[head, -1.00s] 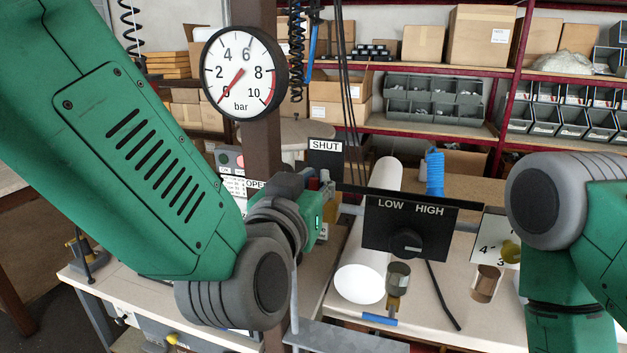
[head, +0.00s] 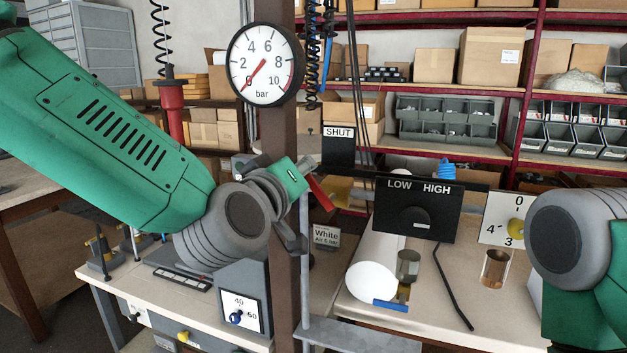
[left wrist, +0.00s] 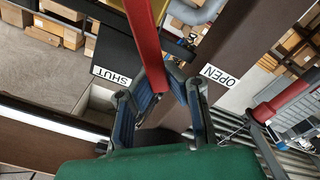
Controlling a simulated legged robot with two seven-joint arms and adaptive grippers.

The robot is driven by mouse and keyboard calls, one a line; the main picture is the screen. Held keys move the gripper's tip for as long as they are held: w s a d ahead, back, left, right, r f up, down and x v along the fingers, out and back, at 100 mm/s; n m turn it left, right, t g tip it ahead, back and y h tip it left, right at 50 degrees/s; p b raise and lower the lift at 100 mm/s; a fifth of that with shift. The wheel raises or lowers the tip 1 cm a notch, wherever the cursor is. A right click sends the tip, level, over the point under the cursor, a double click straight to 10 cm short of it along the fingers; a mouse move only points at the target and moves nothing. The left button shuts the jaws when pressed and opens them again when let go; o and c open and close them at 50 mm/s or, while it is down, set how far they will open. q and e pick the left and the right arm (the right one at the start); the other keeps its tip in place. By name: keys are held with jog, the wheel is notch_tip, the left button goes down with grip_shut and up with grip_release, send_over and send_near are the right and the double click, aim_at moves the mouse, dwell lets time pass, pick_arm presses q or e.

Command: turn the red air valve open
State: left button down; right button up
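The red valve lever (head: 320,193) slants down to the right beside the brown post in the head view. It is a long red bar in the left wrist view (left wrist: 143,40), its near end between the fingers of my left gripper (left wrist: 168,85). These fingers are apart; I cannot tell whether either touches the lever. In the head view my left gripper (head: 284,205) is just left of the lever, in front of the post. The SHUT label (left wrist: 111,76) is left of the lever and the OPEN label (left wrist: 219,75) right of it in the wrist view. My right gripper is out of view.
A round gauge (head: 263,65) on the brown post (head: 280,130) has its needle at 0. A black LOW/HIGH panel (head: 413,228) and a white dial plate (head: 497,222) stand to the right. A grey upright (head: 305,285) stands close by the left gripper.

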pick_arm(q)
notch_tip(320, 180, down, 6)
jog(key=a+n+b, duration=0.2)
jog(key=n+b, duration=0.7)
jog(key=n, duration=0.1)
jog(key=shift+w+a+f, duration=0.15)
jog(key=shift+w+f, duration=0.05)
jog(key=shift+w, duration=0.1)
jog(key=c, duration=1.5)
grip_release()
jog(key=shift+s, duration=0.1)
jog(key=shift+c, duration=0.2)
jog(key=shift+a+r, duration=0.2)
jog(key=shift+r, duration=0.05)
jog(key=v, duration=1.2)
